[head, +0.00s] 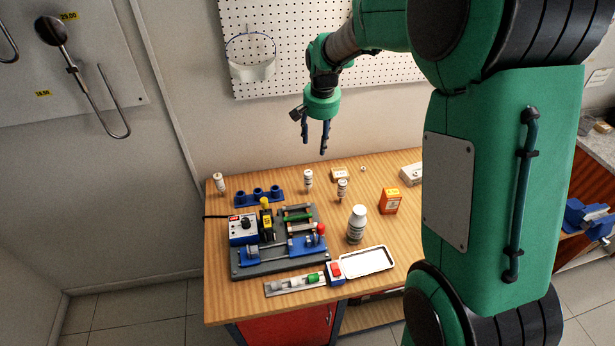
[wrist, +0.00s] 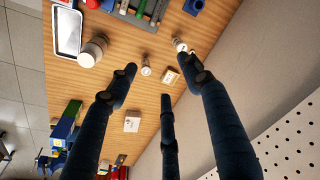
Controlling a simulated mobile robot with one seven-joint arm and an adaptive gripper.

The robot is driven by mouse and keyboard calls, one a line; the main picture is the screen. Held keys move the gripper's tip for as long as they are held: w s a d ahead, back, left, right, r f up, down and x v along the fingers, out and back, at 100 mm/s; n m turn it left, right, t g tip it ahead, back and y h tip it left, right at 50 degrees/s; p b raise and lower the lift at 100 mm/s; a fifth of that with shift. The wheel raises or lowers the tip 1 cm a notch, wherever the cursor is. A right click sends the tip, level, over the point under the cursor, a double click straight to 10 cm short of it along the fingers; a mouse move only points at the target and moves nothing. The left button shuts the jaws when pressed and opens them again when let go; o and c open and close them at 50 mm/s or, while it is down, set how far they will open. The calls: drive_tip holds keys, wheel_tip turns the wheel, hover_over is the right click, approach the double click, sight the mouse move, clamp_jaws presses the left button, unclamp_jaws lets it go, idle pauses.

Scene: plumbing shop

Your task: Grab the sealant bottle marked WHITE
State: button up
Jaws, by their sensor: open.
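Three small white bottles with dark label bands stand upright on the wooden bench: one at the far left (head: 219,183), one at the back middle (head: 308,180) and one to its right (head: 342,189). The lettering is too small to read, so I cannot tell which is marked WHITE. My gripper (head: 314,147) hangs open and empty above the back of the bench, above the back middle bottle in the picture. In the wrist view, two small bottles, one (wrist: 146,67) and another (wrist: 180,45), show near my fingertips.
A dark fixture (head: 280,265) with a blue and white device fills the bench's left middle. A blue holder (head: 259,195) stands behind it. A white tray (head: 365,263) lies at the front. A pegboard (head: 290,65) rises behind.

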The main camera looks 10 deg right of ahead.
drive_tip(key=w+f+m+g+p, duration=0.1)
drive_tip(key=w+f+p, duration=0.1)
drive_tip(key=w+f, duration=0.55)
drive_tip(key=m+p, duration=0.1)
drive_tip(key=p, duration=0.1)
hover_over(308, 184)
drive_tip(key=w, duration=0.2)
drive_tip(key=shift+g, duration=0.4)
drive_tip(key=f, duration=1.1)
drive_tip(key=shift+d+f, duration=0.25)
drive_tip(key=shift+f, duration=0.25)
drive_tip(key=shift+f, duration=0.1)
drive_tip(key=shift+f+p, duration=0.55)
drive_tip(key=shift+f, duration=3.65)
drive_tip(key=shift+f, duration=0.1)
drive_tip(key=shift+s+f+p, duration=0.1)
drive_tip(key=shift+f+p, duration=0.45)
drive_tip(key=shift+f, duration=1.9)
drive_tip(key=shift+c, duration=0.5)
